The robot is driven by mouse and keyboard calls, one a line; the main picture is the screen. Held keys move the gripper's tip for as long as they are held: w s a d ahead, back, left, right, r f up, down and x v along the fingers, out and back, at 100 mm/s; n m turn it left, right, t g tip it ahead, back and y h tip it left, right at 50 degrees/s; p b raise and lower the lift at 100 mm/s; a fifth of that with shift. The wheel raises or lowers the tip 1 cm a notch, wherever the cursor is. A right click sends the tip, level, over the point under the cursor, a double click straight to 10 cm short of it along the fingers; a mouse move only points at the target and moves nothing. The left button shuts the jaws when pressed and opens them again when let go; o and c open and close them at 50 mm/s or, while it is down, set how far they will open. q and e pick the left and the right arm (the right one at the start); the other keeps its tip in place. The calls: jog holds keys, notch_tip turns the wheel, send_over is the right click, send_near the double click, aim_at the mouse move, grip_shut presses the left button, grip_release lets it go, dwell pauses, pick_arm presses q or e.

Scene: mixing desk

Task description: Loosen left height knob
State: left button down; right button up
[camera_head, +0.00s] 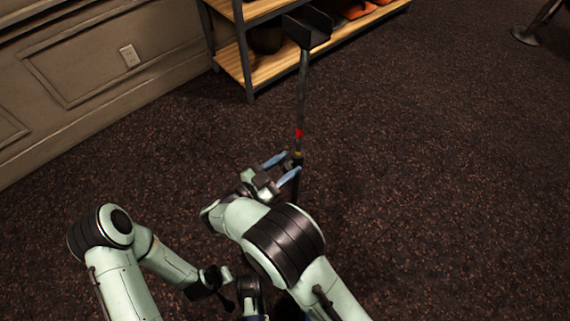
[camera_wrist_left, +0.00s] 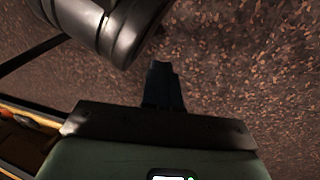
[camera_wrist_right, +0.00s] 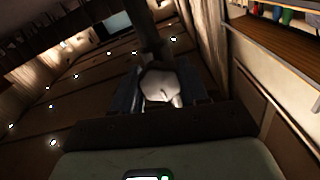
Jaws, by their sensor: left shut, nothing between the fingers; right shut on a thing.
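A thin dark stand pole (camera_head: 302,92) rises from the carpet in the head view, with a dark flat bracket (camera_head: 308,27) on top and red and yellow marks lower down. My right gripper (camera_head: 284,168) is at the pole just below these marks, one blue finger on either side. In the right wrist view, my right gripper (camera_wrist_right: 160,90) is shut on a pale rounded knob (camera_wrist_right: 160,84), with the dark pole behind it. My left gripper (camera_wrist_left: 162,72) is shut and empty in the left wrist view, away from the pole. The stand's lower part is hidden behind my right arm.
A shelf unit (camera_head: 262,68) with wooden boards and several items stands behind the pole. A panelled wall (camera_head: 90,70) runs along the left. Dark carpet (camera_head: 430,170) to the right is clear. A dark stand foot (camera_head: 526,36) shows at the far right.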

jog(key=shift+r+n+p, duration=0.3)
jog(key=shift+n+p, duration=0.1)
jog(key=shift+p, duration=0.3)
jog(key=shift+n+p, duration=0.4)
jog(key=shift+p, duration=0.25)
jog(key=shift+f+n+p, duration=0.25)
jog(key=shift+n+p, duration=0.75)
pick_arm(q)
jog(key=s+d+r+g+h, duration=0.1)
jog(key=s+d+r, duration=0.2)
jog(key=r, duration=0.4)
jog(key=shift+s+d+m, duration=0.3)
jog(key=shift+s+m, duration=0.1)
jog(key=shift+s, duration=0.05)
pick_arm(e)
jog(key=o, duration=1.1)
jog(key=shift+c, duration=0.2)
